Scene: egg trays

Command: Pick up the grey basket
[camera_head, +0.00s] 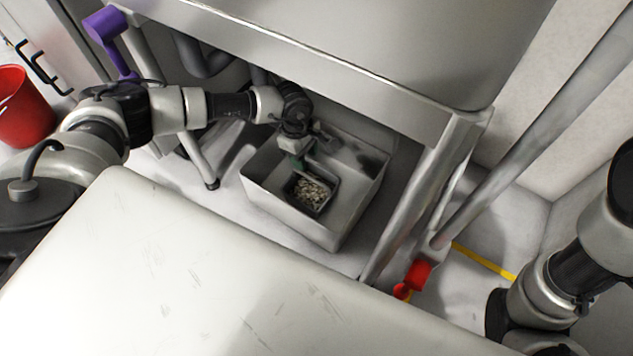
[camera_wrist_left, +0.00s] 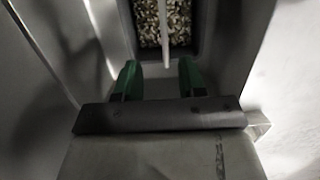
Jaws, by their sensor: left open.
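The grey basket (camera_head: 326,205) is a small dark grey container filled with pale bits. It sits inside a larger light grey bin (camera_head: 285,213) on the floor under the metal table. In the left wrist view the basket (camera_wrist_left: 200,42) lies just beyond the fingertips. A thin pale bar, which looks like its handle (camera_wrist_left: 166,40), reaches toward the gap between the fingers. My left gripper (camera_head: 298,163) is open above the basket's far side, with its green fingers (camera_wrist_left: 160,72) apart. I cannot tell whether they touch the handle. My right gripper is not in view.
The metal table (camera_head: 330,75) and its leg (camera_head: 415,215) stand close behind and right of the bin. A white surface (camera_head: 180,265) fills the near left. A red bucket (camera_head: 22,108) stands far left. A red object (camera_head: 418,273) is by the table leg.

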